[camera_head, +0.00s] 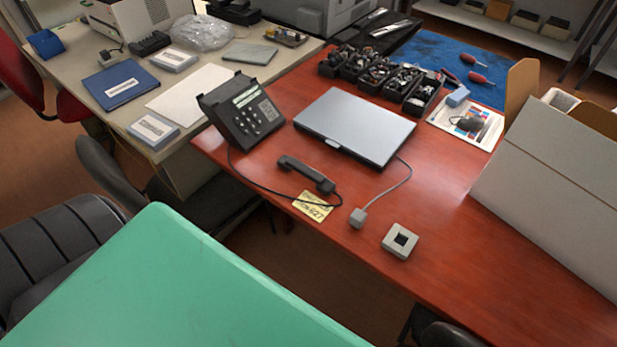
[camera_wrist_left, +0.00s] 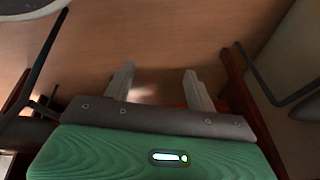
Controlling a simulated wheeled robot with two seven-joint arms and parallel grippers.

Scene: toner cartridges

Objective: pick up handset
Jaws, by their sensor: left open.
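The black handset (camera_head: 307,174) lies off its cradle on the red-brown table, in front of the desk phone (camera_head: 243,112) and left of the closed grey laptop (camera_head: 355,126). A dark cord runs from the phone and loops round to the handset's right end. My left gripper (camera_wrist_left: 157,70) shows only in the left wrist view, with its two pale fingers apart and nothing between them. The handset does not show in that view, so how far the gripper is from it cannot be told. My right gripper is not in view.
A yellow note (camera_head: 313,206) lies just in front of the handset. A cable runs from the laptop to a small grey block (camera_head: 358,217), near a beige box (camera_head: 400,240) with a dark square. A large pale box (camera_head: 550,185) stands at the right. The table between is clear.

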